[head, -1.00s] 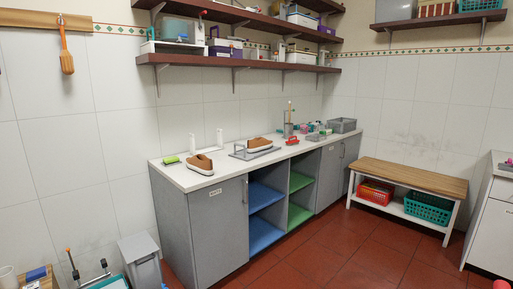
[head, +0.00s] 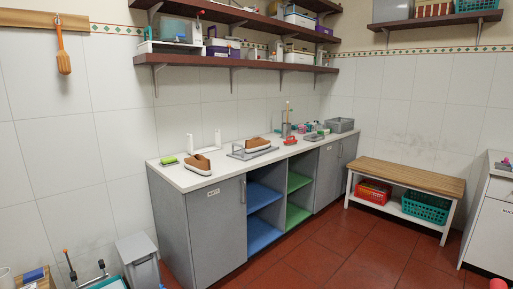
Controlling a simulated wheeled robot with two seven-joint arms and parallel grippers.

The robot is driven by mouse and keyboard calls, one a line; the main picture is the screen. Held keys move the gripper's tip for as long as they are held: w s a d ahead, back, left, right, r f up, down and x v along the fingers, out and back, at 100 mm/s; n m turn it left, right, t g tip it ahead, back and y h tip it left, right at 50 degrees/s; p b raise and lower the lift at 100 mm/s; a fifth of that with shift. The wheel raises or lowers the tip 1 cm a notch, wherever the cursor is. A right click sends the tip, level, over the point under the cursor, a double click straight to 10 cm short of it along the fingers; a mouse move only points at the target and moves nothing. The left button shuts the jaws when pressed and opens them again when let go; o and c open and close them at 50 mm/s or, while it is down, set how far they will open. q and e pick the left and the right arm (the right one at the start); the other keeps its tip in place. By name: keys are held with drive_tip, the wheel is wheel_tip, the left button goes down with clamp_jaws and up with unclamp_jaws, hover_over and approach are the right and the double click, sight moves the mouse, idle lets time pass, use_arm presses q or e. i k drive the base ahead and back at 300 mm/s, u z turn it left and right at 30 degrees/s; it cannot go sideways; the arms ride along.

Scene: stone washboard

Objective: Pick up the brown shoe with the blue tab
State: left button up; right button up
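Two brown shoes with white soles are on the white counter (head: 226,167). One shoe (head: 199,164) sits near the counter's left end, beside a green item (head: 168,161). The other shoe (head: 257,144) sits farther right, on or at a grey tray-like holder (head: 238,155). A blue tab cannot be made out on either shoe at this distance. Neither of my grippers is in view.
Below the counter are grey cabinets (head: 216,232) and open blue and green shelves. A grey bin (head: 139,262) stands on the floor to the left. A wooden-topped bench (head: 405,178) with baskets is on the right. The red tiled floor (head: 325,258) in front is clear.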

sight(255, 144)
drive_tip(key=z, duration=0.2)
drive_tip(key=i, duration=2.25)
drive_tip(key=z, duration=1.4)
drive_tip(key=i, duration=3.5)
drive_tip(key=u, duration=1.7)
